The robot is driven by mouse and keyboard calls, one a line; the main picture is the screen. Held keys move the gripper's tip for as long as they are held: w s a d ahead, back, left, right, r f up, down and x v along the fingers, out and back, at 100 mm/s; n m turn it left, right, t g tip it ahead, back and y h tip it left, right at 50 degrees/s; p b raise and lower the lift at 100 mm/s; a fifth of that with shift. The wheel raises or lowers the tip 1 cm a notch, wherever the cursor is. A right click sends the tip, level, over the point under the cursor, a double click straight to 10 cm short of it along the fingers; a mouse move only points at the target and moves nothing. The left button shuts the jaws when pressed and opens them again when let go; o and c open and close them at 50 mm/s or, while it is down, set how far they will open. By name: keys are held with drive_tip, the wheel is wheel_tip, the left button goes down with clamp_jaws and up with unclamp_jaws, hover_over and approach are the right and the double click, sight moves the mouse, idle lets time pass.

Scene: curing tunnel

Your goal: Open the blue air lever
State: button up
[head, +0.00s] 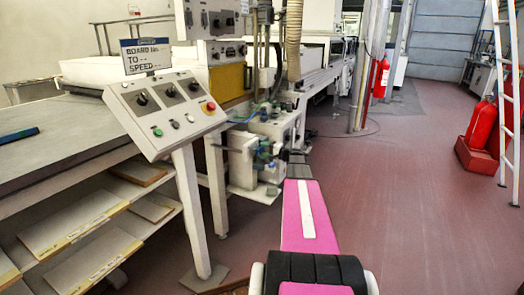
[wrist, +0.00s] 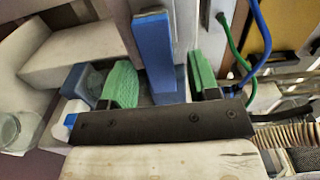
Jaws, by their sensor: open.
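The blue air lever (wrist: 152,48) shows in the wrist view as a flat upright bar on a grey-white housing. My gripper (wrist: 161,78) is open, with one green-padded finger on each side of the lever's lower part. Gaps show between the lever and both pads, so neither seems to touch it. How deep the lever sits between the fingers is hard to tell. In the head view my pink arm reaches out to the white air unit (head: 243,158) below the machine. The lever cannot be made out there, and my gripper is small and unclear.
A control panel (head: 167,112) on a slanted post stands left of my arm. Blue and green hoses (wrist: 247,45) run close to the right finger in the wrist view. A clear bowl (wrist: 17,130) hangs at left. Red extinguishers (head: 482,125) stand far right; the floor between is clear.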

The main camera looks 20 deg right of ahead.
drive_tip(key=v, duration=0.9)
drive_tip(key=s+a+f+n+g+h, duration=0.1)
drive_tip(key=s+a+f+n+g, duration=0.2)
drive_tip(key=a, duration=0.5)
drive_tip(key=s+a+f+g+h, duration=0.1)
drive_tip(key=s+a+f+g, duration=0.25)
drive_tip(key=a, duration=0.45)
drive_tip(key=s+a+f+n+g+h, duration=0.1)
drive_tip(key=s+a+f+n+g, duration=0.15)
drive_tip(key=s+a+f, duration=0.4)
drive_tip(key=s+a+f+n+g+h, duration=0.3)
drive_tip(key=s+a+h, duration=0.5)
drive_tip(key=s+a, duration=0.3)
drive_tip(key=shift+s+n+g+h, duration=0.4)
drive_tip(key=shift+s+n+g, duration=0.35)
drive_tip(key=shift+s, duration=0.3)
